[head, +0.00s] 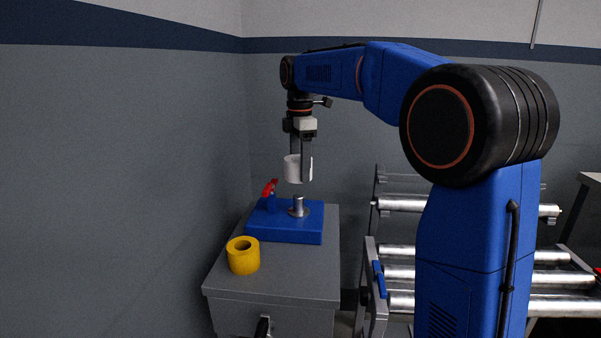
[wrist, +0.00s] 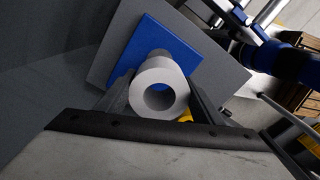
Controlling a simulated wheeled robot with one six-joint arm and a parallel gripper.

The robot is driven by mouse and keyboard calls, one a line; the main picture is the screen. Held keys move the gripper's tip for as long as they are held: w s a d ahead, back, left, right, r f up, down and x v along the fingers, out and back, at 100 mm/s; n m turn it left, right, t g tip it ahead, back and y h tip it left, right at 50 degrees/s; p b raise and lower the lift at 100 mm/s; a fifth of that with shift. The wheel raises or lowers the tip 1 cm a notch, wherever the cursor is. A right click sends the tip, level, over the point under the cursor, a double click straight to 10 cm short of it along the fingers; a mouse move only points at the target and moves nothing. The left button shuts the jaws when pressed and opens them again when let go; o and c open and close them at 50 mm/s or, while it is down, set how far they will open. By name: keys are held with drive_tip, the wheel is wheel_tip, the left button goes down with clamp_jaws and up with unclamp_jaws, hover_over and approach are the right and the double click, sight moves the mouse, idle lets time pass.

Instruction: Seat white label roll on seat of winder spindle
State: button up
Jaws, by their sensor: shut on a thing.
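The white label roll (head: 293,168) is held between the fingers of my gripper (head: 304,170), which is shut on it. It hangs upright in the air above the winder, clear of it. The winder has a blue base (head: 285,229) with a short metal spindle (head: 298,205) standing on a round seat. In the head view the roll is above the spindle, with a gap between them. In the wrist view the roll (wrist: 136,92) shows its open bore between the fingers. The blue base (wrist: 180,48) lies behind it, and the spindle is mostly hidden by the roll.
A yellow roll (head: 243,256) stands at the front left of the grey cabinet top (head: 270,270). A red-handled part (head: 270,187) rises from the back left of the blue base. A rack with metal rollers (head: 400,275) stands to the right. Walls close off the left and back.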

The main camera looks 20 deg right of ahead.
sight(300, 195)
drive_tip(key=shift+d+f, duration=0.1)
drive_tip(key=shift+f, duration=2.25)
drive_tip(key=shift+f, duration=0.1)
drive_tip(key=shift+f, duration=2.85)
drive_tip(key=o, duration=1.2)
drive_tip(key=shift+o, duration=0.7)
